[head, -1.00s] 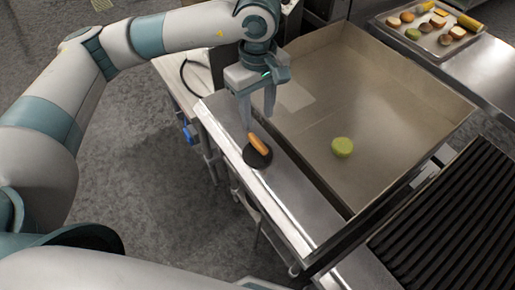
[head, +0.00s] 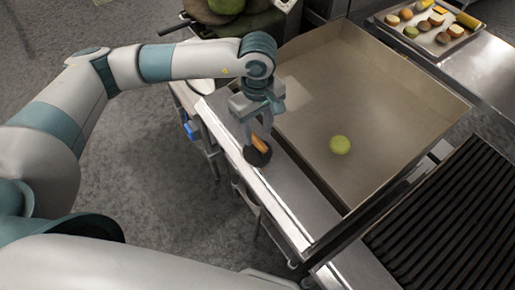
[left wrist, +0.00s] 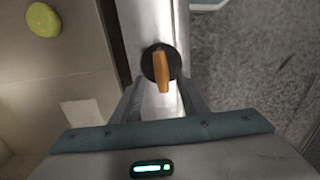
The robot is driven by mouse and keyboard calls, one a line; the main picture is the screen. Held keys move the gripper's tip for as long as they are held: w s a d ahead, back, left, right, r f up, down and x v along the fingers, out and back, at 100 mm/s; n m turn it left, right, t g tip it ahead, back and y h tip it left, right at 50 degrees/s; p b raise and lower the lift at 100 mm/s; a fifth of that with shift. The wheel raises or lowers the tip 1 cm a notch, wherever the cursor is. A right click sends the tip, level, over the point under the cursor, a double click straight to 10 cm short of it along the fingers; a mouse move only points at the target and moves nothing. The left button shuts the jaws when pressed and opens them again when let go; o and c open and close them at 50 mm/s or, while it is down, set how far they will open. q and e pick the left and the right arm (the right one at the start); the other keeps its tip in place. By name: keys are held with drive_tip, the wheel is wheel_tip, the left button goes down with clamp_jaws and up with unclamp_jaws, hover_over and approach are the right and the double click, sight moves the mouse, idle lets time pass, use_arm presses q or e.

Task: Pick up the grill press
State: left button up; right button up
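The grill press is a dark round plate with an orange-brown wooden handle. In the head view the grill press (head: 257,155) sits on the narrow steel ledge (head: 284,198) left of the griddle. My left gripper (head: 258,138) points down over it, with its fingers on either side of the handle. In the left wrist view the grill press (left wrist: 162,66) lies just beyond the fingertips, and the handle's near end reaches between the spread fingers. The gripper (left wrist: 162,90) looks open, with gaps beside the handle. My right gripper is out of view.
The griddle pan (head: 370,95) with raised walls lies right of the ledge, holding a green round piece (head: 340,145). A ribbed grill (head: 450,215) is at the lower right. A tray of cut vegetables (head: 430,45) stands at the back right. Floor lies left of the ledge.

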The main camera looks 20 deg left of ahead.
sight(258, 139)
use_arm(q)
drive_tip(key=shift+s+f+p, duration=0.2)
drive_tip(key=shift+f+p, duration=0.45)
drive_tip(key=shift+p, duration=0.05)
wheel_tip(258, 139, down, 2)
drive_tip(key=shift+s+f+p, duration=0.1)
drive_tip(key=shift+p, duration=0.4)
drive_tip(key=shift+d+f, duration=0.1)
drive_tip(key=shift+f, duration=0.35)
drive_tip(key=shift+r, duration=0.1)
clamp_jaws()
